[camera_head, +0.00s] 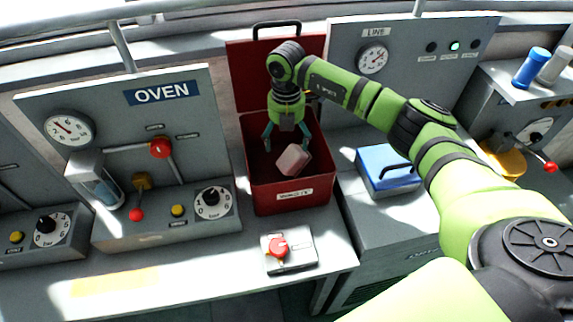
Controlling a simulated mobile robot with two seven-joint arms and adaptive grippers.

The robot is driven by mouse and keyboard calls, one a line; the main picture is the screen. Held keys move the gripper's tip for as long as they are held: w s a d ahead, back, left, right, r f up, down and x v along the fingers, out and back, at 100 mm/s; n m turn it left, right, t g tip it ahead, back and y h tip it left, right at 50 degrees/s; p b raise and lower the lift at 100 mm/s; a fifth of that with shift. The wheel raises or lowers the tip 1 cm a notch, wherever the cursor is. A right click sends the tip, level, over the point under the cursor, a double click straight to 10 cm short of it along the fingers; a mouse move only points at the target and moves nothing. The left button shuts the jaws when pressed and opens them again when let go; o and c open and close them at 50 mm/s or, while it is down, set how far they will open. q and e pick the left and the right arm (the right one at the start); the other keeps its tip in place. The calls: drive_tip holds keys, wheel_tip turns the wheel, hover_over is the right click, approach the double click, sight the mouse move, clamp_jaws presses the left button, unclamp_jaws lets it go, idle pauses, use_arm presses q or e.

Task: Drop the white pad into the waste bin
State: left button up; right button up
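The white pad (293,160), looking pinkish, is a small block tilted inside the opening of the red waste bin (292,196). From this view I cannot tell whether it touches the bin's floor or wall. My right gripper (287,142) points down into the bin's mouth, just above the pad. Its two teal fingers are spread wide, and the pad shows below them, apart from the fingertips. The bin's red lid stands raised behind it. The bin's label is on its front face. My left gripper is not in view.
The oven panel (140,130) with a gauge, knobs and an hourglass stands left of the bin. A blue box (388,170) with a black handle is to the right. A red-knobbed switch plate (289,250) lies in front. A line panel (410,60) stands behind.

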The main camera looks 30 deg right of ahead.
wheel_tip(320, 180, up, 12)
idle(0.6)
idle(0.4)
